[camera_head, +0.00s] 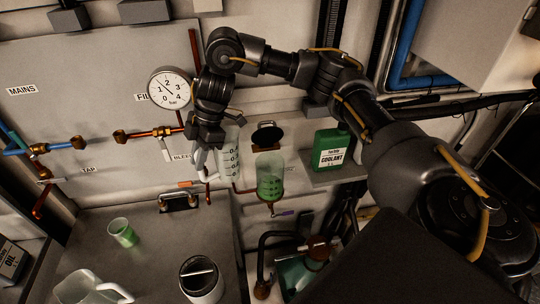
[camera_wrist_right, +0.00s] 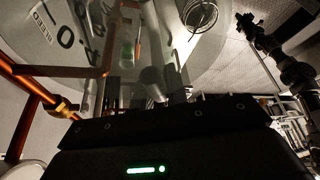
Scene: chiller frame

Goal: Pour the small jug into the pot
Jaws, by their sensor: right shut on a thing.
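The small jug (camera_head: 229,160) is clear, with dark scale marks and a pale handle on its left. My right gripper (camera_head: 205,158) is shut on it and holds it in the air, close to upright. The jug's clear wall fills much of the upper right wrist view (camera_wrist_right: 85,60); how much liquid it holds I cannot tell. The pot (camera_head: 270,178) is a clear scaled vessel with green liquid, just right of the jug. Its black lid (camera_head: 267,135) stands open above it. My left gripper is not in view.
A green coolant bottle (camera_head: 332,150) stands on a shelf right of the pot. A larger clear jug (camera_head: 85,287), a small green-tinted cup (camera_head: 122,233) and a grey canister (camera_head: 201,283) stand on the bench. Copper pipes and a gauge (camera_head: 171,88) are on the wall panel.

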